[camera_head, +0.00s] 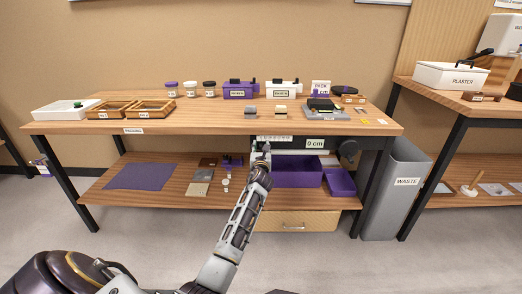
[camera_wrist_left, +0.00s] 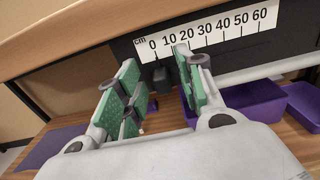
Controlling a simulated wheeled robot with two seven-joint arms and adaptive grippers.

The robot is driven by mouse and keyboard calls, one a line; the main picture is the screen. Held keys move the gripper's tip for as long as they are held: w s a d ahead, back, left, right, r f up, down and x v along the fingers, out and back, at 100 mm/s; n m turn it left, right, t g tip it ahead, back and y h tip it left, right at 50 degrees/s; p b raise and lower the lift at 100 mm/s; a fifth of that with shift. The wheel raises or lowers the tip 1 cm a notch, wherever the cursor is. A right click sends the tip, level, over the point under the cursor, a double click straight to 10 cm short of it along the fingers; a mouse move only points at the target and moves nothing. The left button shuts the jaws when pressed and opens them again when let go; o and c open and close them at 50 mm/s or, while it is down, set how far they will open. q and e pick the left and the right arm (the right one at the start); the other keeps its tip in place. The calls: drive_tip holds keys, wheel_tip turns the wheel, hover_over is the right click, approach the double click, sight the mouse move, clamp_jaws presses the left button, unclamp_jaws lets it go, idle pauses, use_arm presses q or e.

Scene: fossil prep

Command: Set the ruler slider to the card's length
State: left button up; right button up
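The ruler (camera_wrist_left: 235,28) is a white strip marked in cm from 0 to 60 on the dark front under the tabletop. It shows small in the head view (camera_head: 274,138). A small dark block, seemingly the slider (camera_wrist_left: 161,79), sits just below the ruler near the 0 mark. My left gripper (camera_wrist_left: 157,84) is open, its green-padded fingers apart on either side of the slider in the wrist view; contact is not visible. In the head view the left gripper (camera_head: 261,149) is at the ruler's left part. A white sign (camera_head: 314,143) reads "0 cm". My right gripper is not in view.
A purple bin (camera_head: 297,178) stands on the lower shelf below the ruler. A dark round knob (camera_head: 348,149) is right of the sign. Jars, wooden trays (camera_head: 152,109), purple and white boxes and a scale (camera_head: 325,114) stand on the tabletop. A grey waste bin (camera_head: 397,195) is at right.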

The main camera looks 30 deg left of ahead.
use_arm(q)
drive_tip(key=shift+c, duration=0.4)
drive_tip(key=c, duration=0.7)
clamp_jaws()
